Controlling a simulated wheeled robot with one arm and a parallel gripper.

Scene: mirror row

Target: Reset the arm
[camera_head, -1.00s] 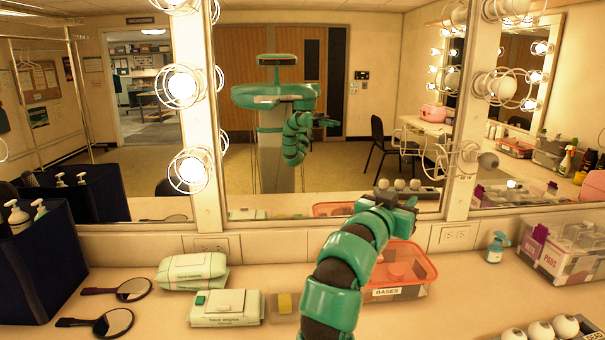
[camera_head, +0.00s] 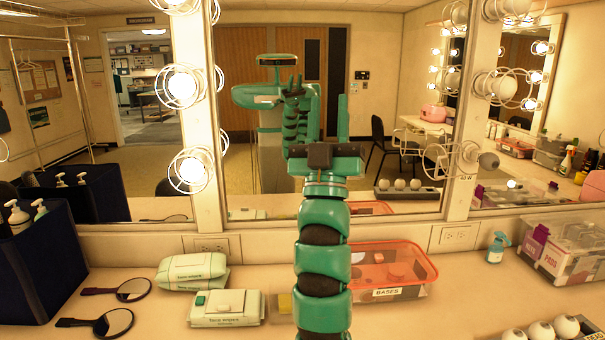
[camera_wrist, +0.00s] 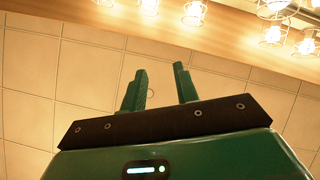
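My gripper (camera_head: 328,100) points straight up above the vanity counter, in front of the middle mirror. It is open and holds nothing. Its two fingers stand apart against the ceiling in the wrist view (camera_wrist: 159,78). My green segmented arm rises upright from the bottom middle of the head view. My own reflection shows in the mirror behind the gripper.
An orange bin labelled BASES (camera_head: 425,272) stands right of my arm, with wipes packs (camera_head: 227,308) to the left. Two hand mirrors (camera_head: 114,322) lie farther left by a dark blue box (camera_head: 45,262). Clear boxes (camera_head: 570,250) and a blue bottle (camera_head: 497,247) stand right.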

